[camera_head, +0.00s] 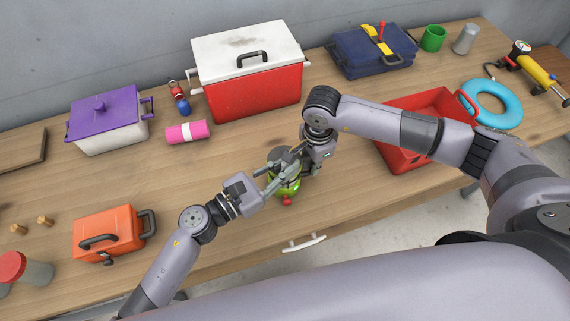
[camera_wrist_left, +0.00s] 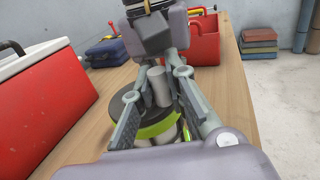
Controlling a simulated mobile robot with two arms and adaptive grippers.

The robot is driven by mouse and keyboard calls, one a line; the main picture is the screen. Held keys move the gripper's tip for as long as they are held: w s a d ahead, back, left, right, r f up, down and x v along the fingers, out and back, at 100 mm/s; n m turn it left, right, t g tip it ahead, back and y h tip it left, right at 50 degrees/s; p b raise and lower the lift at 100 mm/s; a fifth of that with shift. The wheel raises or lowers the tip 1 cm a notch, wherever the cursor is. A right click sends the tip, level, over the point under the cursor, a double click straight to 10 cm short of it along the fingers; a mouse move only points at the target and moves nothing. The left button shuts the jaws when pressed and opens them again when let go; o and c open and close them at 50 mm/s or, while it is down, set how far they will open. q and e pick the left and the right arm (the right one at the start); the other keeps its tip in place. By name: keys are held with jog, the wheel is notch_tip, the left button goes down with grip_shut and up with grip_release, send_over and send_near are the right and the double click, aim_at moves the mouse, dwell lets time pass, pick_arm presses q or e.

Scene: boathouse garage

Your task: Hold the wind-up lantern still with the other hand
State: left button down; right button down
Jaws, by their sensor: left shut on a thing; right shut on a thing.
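The wind-up lantern (camera_head: 291,186) stands upright on the wooden table near its front edge. It has a lime-green body, a dark round top and a small red part low on its front. In the left wrist view the lantern (camera_wrist_left: 158,131) shows its green band and dark top, with a grey cylinder above. My left gripper (camera_head: 273,180) comes in from the left and is shut on the lantern. My right gripper (camera_head: 297,157) reaches in from behind and right and is also shut on it. The fingers hide much of the lantern's top, so the exact contact points are unclear.
A red open crate (camera_head: 392,152) stands right of the lantern. A red and white cooler (camera_head: 258,97) and a pink roll (camera_head: 187,132) lie behind. An orange case (camera_head: 107,232) is at left. Bare table (camera_head: 200,170) lies left of the lantern.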

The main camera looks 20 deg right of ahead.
pick_arm(q)
jog(key=shift+f, duration=0.1)
jog(key=shift+s+d+n+t+y, duration=0.15)
jog(key=shift+d+n+t+y, duration=0.1)
jog(key=shift+n+t+y, duration=0.65)
jog(key=n+t+y, duration=0.1)
jog(key=t, duration=0.1)
jog(key=d+n+t+y, duration=0.1)
jog(key=t, duration=0.1)
jog(key=shift+n, duration=0.4)
jog(key=shift+a, duration=0.1)
jog(key=c, duration=1.6)
grip_release()
jog(key=shift+o, duration=0.2)
jog(key=v, duration=1.2)
